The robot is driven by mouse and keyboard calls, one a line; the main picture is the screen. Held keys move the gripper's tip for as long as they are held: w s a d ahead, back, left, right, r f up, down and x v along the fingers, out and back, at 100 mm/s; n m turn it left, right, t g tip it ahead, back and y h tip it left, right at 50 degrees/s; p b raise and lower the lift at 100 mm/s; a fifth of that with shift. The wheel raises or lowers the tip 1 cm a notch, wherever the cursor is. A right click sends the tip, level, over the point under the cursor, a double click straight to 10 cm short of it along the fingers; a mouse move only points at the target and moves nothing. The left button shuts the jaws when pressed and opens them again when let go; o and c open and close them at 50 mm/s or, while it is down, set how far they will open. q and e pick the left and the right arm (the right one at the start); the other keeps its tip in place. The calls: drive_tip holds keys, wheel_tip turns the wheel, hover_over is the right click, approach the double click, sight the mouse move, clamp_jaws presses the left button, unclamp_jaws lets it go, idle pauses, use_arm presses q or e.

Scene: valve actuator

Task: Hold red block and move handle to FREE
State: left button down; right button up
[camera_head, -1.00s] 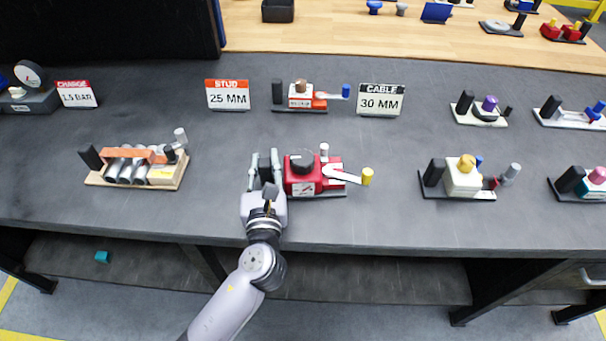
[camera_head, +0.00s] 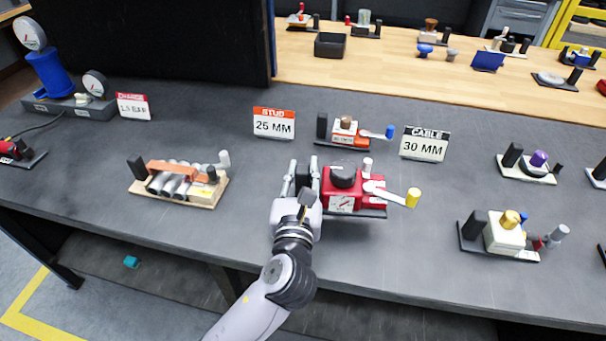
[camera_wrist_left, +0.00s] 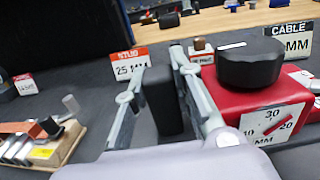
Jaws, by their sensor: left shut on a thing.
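The red block (camera_head: 360,193) stands on a dark base, with a black round knob (camera_head: 344,175) on top and a white scale plate on its front. A white handle (camera_head: 385,189) with a yellow knob (camera_head: 412,197) points right and slightly toward the front. My left gripper (camera_head: 303,181) is at the block's left end, shut on the black upright post beside it. In the left wrist view, the post (camera_wrist_left: 161,101) stands between the two fingers, and the red block (camera_wrist_left: 235,93) is just right of them. I cannot read a FREE mark. My right gripper is not in view.
A smaller orange-red device (camera_head: 345,134) with a blue-tipped lever stands behind, between the STUD sign (camera_head: 274,124) and the CABLE sign (camera_head: 425,145). A device with grey cylinders (camera_head: 178,184) stands left, and a cream one (camera_head: 502,236) right.

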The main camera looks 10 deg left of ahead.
use_arm(q)
drive_tip(key=shift+s+f, duration=0.1)
drive_tip(key=shift+f, duration=2.95)
drive_tip(key=shift+f, duration=0.45)
